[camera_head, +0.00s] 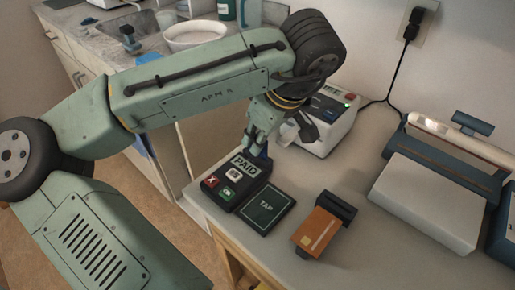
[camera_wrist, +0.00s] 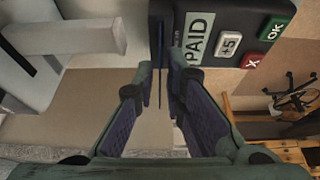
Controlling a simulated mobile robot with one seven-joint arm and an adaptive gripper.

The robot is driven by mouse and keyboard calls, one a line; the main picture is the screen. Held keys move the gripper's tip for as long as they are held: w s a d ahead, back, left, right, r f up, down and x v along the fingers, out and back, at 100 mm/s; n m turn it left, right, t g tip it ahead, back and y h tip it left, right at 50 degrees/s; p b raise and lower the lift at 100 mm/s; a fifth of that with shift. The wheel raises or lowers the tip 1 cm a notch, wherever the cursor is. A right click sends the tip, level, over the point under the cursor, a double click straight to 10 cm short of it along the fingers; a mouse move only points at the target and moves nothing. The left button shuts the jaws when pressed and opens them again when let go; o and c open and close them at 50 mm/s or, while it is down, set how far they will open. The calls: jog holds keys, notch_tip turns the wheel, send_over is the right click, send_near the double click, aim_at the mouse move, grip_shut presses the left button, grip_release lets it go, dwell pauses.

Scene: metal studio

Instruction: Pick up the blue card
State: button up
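The blue card shows edge-on in the wrist view as a thin dark blue strip (camera_wrist: 160,82), upright at the end of the dark payment terminal (camera_wrist: 225,30). In the head view a small bit of blue (camera_head: 264,154) shows below my gripper (camera_head: 260,142), at the far end of the terminal (camera_head: 234,181); most of the card is hidden there. In the wrist view my gripper (camera_wrist: 160,82) has its two fingers apart, one on each side of the card's edge. A narrow gap shows between the card and each finger.
A white machine (camera_head: 326,122) stands close behind my gripper. A black TAP pad (camera_head: 267,209) and an orange card (camera_head: 318,232) in a dark holder lie nearer on the counter. A grey-topped device (camera_head: 430,200) is at the right. A sink counter (camera_head: 118,48) is at the back left.

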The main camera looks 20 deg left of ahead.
grip_shut()
jog(key=shift+r+p, duration=0.4)
jog(key=shift+r, duration=0.05)
notch_tip(320, 180, up, 3)
jog(key=p, duration=0.2)
jog(key=shift+r+p, duration=0.1)
jog(key=shift+p, duration=0.2)
jog(key=s+d+b, duration=0.1)
jog(key=s+d, duration=0.2)
jog(key=s, duration=0.4)
jog(key=s+d+b, duration=0.1)
jog(key=s+d, duration=0.2)
jog(key=s, duration=0.4)
jog(key=shift+s+r, duration=0.4)
jog(key=shift+r, duration=0.05)
jog(key=shift+d, duration=0.1)
jog(key=shift+w, duration=0.15)
